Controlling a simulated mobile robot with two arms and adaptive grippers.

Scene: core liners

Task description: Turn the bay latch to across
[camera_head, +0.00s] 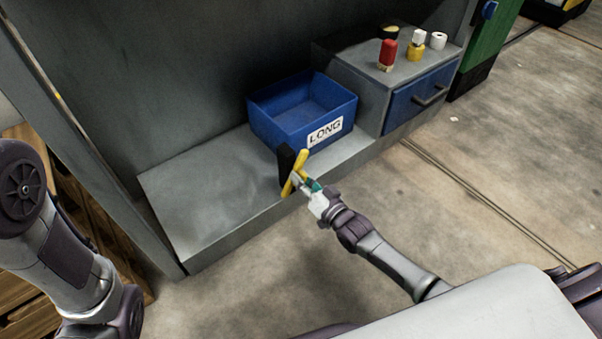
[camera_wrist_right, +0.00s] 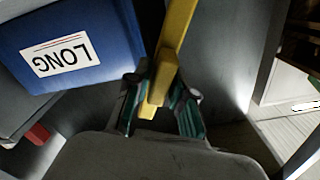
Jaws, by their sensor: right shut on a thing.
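The bay latch is a yellow handle (camera_head: 301,161) on a black upright plate (camera_head: 285,166) at the front edge of the grey shelf. The handle stands tilted, its top leaning right in the head view. My right gripper (camera_head: 300,182) is at the lower part of the handle and shut on it. In the right wrist view the yellow handle (camera_wrist_right: 175,40) runs down between the green-padded fingers of my right gripper (camera_wrist_right: 160,105). The fingers hide part of the handle. My left arm shows at the left edge of the head view, but its gripper is out of sight.
A blue bin labelled LONG (camera_head: 264,122) sits on the shelf (camera_head: 190,185) just behind the latch. A grey cabinet with a blue drawer (camera_head: 408,105) stands to the right, with several small items on top. The floor in front is clear.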

